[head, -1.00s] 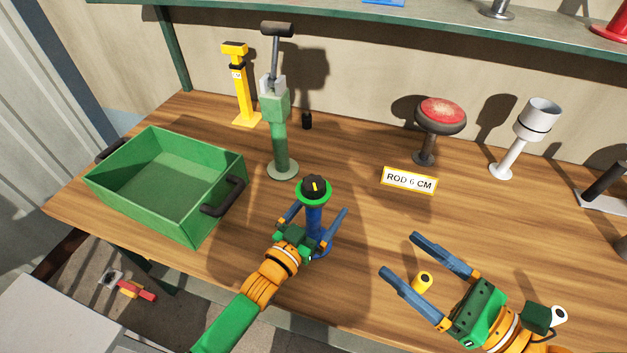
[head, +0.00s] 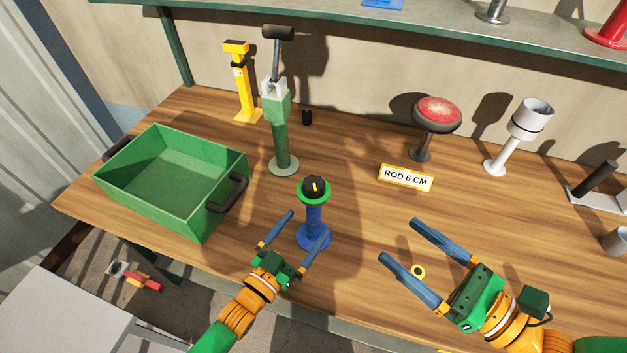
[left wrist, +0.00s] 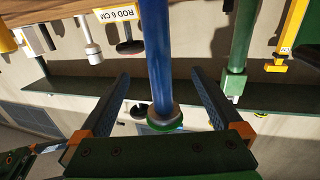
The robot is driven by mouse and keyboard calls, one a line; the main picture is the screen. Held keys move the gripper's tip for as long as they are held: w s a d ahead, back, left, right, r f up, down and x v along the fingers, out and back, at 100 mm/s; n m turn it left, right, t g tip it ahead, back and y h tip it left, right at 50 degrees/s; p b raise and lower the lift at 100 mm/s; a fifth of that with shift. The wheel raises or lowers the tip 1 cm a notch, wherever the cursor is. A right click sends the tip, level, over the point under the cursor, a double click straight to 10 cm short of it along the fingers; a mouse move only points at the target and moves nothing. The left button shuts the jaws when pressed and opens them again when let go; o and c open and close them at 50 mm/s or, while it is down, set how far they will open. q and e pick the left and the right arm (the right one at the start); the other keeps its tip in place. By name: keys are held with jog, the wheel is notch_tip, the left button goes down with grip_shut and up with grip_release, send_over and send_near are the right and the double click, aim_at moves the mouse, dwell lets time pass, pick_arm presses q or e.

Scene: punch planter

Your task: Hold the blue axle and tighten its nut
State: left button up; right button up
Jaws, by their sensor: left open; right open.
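The blue axle (head: 314,217) stands upright on a round blue base on the table. A green ring (head: 301,199) and a black knob (head: 314,186) with a yellow mark sit at its top. My left gripper (head: 308,226) is open on the near side of the axle. In the left wrist view the blue axle (left wrist: 157,60) shows between the two spread fingers, touching neither. My right gripper (head: 398,240) is open and empty, to the right of the axle. I cannot tell which part is the nut.
A green crate (head: 200,222) stands at the left. Behind the axle are a green-grey post tool (head: 281,140) and a yellow post (head: 242,85). A "ROD 6 CM" sign (head: 406,177), a red-topped stool shape (head: 437,115) and a white cup stand (head: 528,120) are at the back right.

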pick_arm(q)
jog(key=shift+s+a, duration=0.4)
jog(key=shift+s, duration=0.2)
jog(key=v, duration=1.2)
